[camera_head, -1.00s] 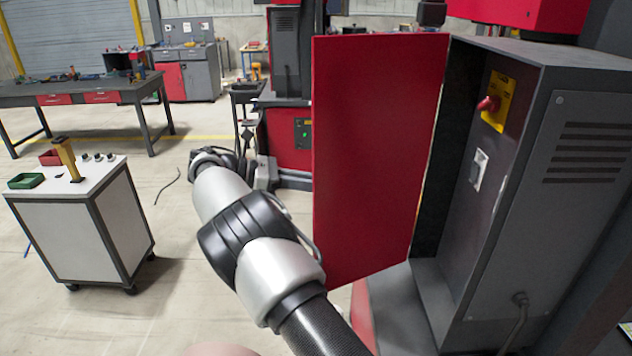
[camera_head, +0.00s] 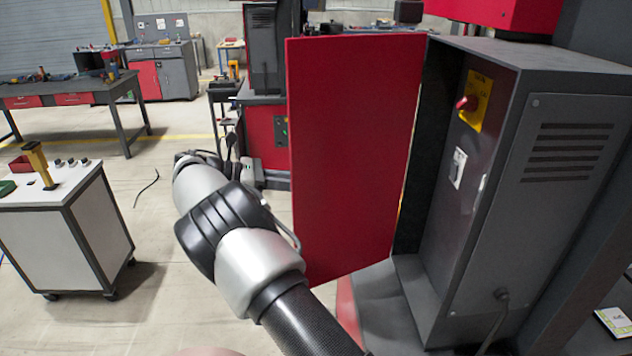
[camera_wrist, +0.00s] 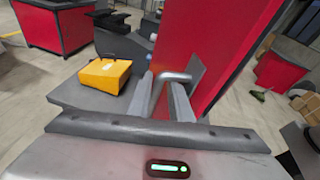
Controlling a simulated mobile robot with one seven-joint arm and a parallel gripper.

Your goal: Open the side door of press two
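The side door (camera_head: 355,150) is a tall red panel. It stands swung well out from the grey cabinet (camera_head: 570,150) of the press, and the cabinet's inside shows. In the head view my arm reaches to the door's left, and my gripper is hidden behind my own arm and wrist. In the wrist view my gripper (camera_wrist: 163,85) has its two fingers a small gap apart at a grey bar handle (camera_wrist: 176,76) on the red door (camera_wrist: 210,50). The fingers appear closed around the handle, though the contact is partly hidden.
Inside the cabinet is a red switch on a yellow plate (camera_head: 485,97). A white cart (camera_head: 70,235) stands at the left, with open floor between it and my arm. A workbench (camera_head: 80,95) is behind. A yellow box (camera_wrist: 105,75) lies left of my fingers.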

